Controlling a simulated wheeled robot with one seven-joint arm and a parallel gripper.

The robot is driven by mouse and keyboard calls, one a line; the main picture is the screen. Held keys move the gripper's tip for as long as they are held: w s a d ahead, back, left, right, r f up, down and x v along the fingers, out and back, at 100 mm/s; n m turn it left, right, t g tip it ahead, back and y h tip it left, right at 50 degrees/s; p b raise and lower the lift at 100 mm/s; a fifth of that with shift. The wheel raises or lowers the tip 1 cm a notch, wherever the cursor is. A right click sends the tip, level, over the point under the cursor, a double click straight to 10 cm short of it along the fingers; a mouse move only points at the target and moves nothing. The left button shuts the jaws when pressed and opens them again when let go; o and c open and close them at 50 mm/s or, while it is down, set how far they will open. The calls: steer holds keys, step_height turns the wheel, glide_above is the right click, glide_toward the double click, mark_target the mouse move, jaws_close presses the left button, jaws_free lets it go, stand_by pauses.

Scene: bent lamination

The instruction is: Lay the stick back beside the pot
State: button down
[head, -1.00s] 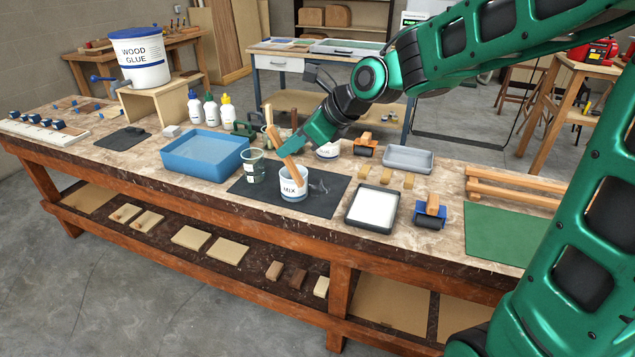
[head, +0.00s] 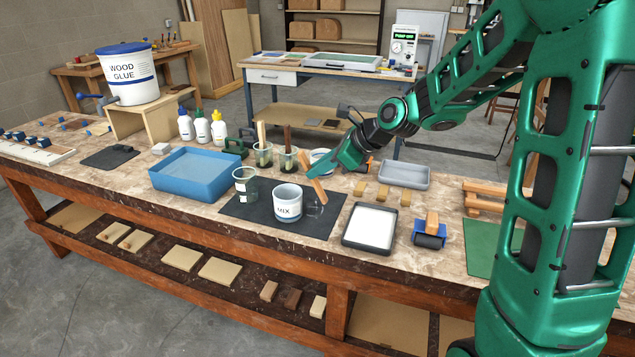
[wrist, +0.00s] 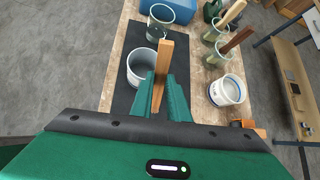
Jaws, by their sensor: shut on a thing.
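The pot (head: 288,204), a white cup marked MIX, stands upright on a dark mat (head: 240,209). My gripper (head: 314,172) is shut on the pale wooden stick (head: 319,189), which is tilted and shows just right of the pot. In the wrist view, the stick (wrist: 162,66) stands out from between my gripper's fingers (wrist: 160,95), beside the pot (wrist: 139,69) and clear of its opening. The pot's inside is grey. I cannot tell whether the stick's lower end touches the mat.
A glass beaker (head: 246,184) stands left of the pot. Two jars with sticks (head: 263,157) and a white tub (head: 322,158) stand behind. A white-filled tray (head: 370,228) lies to the right, and a blue basin (head: 195,174) to the left. The mat's front part is bare.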

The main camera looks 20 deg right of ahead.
mark_target(316, 182)
step_height(316, 182, down, 4)
steer(key=shift+f, duration=0.1)
stand_by(0.4)
steer(key=c, duration=1.7)
jaws_free()
steer(key=shift+s+d+r, duration=0.1)
steer(key=shift+d+r, duration=0.1)
steer(key=shift+r, duration=0.1)
steer(key=v, duration=1.1)
steer(key=shift+s+d+r, duration=0.15)
